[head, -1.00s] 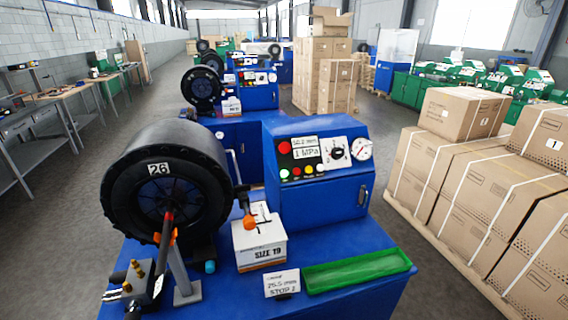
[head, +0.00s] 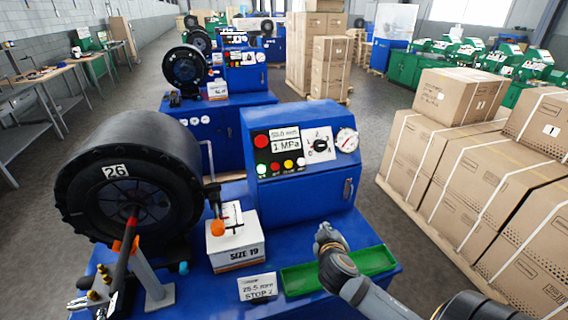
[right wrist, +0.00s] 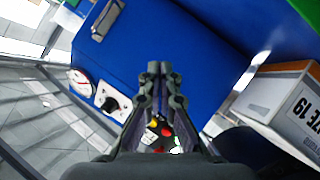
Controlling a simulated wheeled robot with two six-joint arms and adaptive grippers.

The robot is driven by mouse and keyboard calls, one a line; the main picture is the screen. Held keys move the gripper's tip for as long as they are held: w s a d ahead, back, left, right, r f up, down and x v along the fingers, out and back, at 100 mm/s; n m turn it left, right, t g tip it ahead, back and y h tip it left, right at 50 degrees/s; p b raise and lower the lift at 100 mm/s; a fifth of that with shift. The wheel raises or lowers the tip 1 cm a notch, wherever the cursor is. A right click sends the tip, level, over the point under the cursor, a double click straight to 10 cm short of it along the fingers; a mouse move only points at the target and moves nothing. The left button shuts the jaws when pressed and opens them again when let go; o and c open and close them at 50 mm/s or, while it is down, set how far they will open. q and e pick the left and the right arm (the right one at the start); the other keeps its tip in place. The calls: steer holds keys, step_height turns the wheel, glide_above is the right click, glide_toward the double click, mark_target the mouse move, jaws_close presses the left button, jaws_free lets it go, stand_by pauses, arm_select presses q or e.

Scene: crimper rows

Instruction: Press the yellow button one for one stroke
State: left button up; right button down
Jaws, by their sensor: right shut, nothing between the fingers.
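The yellow button (head: 288,164) is in the lower button row of the blue control box's front panel (head: 325,192), between a small red button (head: 275,166) and another small button at its right. My right gripper (head: 328,236) is over the green tray, in front of and below the panel, apart from the buttons. Its fingers are shut and empty, side by side in the right wrist view (right wrist: 159,68). There, the yellow button (right wrist: 153,123) and a red one show in the gap between the finger linkages. My left gripper is not in view.
A large red button (head: 261,141), a display, a dial and a gauge (head: 347,140) are on the panel. The green tray (head: 300,279), a SIZE 19 box (head: 235,247) and the black crimper head (head: 130,175) share the bench. Cartons (head: 470,165) stand at right.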

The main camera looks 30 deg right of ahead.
mark_target(288, 164)
steer(key=w+a+r+n+t+y, duration=0.1)
steer(key=w+r+n+t, duration=0.3)
steer(key=r, duration=0.4)
steer(key=w+a+r+n+t+y, duration=0.1)
steer(key=w+r+n+t+y, duration=0.3)
steer(key=r, duration=0.5)
steer(key=shift+w+a+r+n+t+y, duration=0.15)
steer(key=shift+w+n+t+y, duration=0.15)
steer(key=shift+w+n+t, duration=0.5)
steer(key=shift+w, duration=0.2)
steer(key=w+d+f+b, duration=0.1)
steer(key=w+f+b, duration=0.4)
steer(key=w, duration=0.2)
steer(key=shift+d, duration=0.35)
steer(key=shift+w+b, duration=0.15)
steer(key=shift+b, duration=0.15)
